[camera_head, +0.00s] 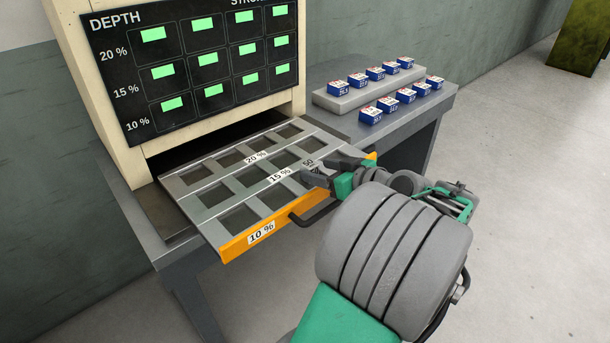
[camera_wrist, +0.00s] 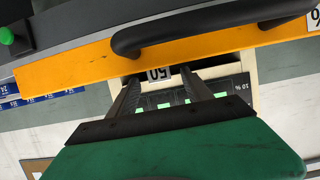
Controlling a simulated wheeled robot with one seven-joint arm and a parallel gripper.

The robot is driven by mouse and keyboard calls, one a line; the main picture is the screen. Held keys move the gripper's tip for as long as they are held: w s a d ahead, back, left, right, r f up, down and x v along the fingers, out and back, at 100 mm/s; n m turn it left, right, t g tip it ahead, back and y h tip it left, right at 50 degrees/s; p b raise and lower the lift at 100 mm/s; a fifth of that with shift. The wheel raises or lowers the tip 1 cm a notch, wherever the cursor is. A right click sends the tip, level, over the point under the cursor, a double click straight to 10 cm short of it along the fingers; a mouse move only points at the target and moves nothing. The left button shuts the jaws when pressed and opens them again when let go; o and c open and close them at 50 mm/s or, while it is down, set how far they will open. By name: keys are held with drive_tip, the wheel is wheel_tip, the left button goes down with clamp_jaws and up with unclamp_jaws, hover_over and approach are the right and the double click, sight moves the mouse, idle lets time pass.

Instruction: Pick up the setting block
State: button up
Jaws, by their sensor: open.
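A small piece with a white face marked 50 (camera_head: 308,163) is at the right side of the pulled-out drawer tray (camera_head: 228,222), near its orange front. It is likely the setting block, but its body is mostly hidden. My gripper (camera_head: 325,170) is open at this piece, reaching in from the right, low over the tray. In the wrist view the 50 face (camera_wrist: 158,74) appears upside down between my two dark fingers, just beyond the orange front edge (camera_wrist: 75,68). I cannot tell whether the fingers touch it.
A black handle (camera_head: 314,212) projects from the tray front, close to my gripper. The tray has several square pockets in labelled rows. A cabinet (camera_head: 125,165) with a DEPTH board (camera_head: 190,70) stands behind. Several blue boxes (camera_head: 370,115) stand around a grey step (camera_head: 345,101) on the bench.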

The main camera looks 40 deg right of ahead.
sight(302, 163)
drive_tip(key=x, duration=0.7)
drive_tip(key=shift+w+r+p, duration=0.25)
drive_tip(key=shift+w+p, duration=0.05)
drive_tip(key=shift+p, duration=0.05)
drive_tip(key=shift+c, duration=0.6)
clamp_jaws()
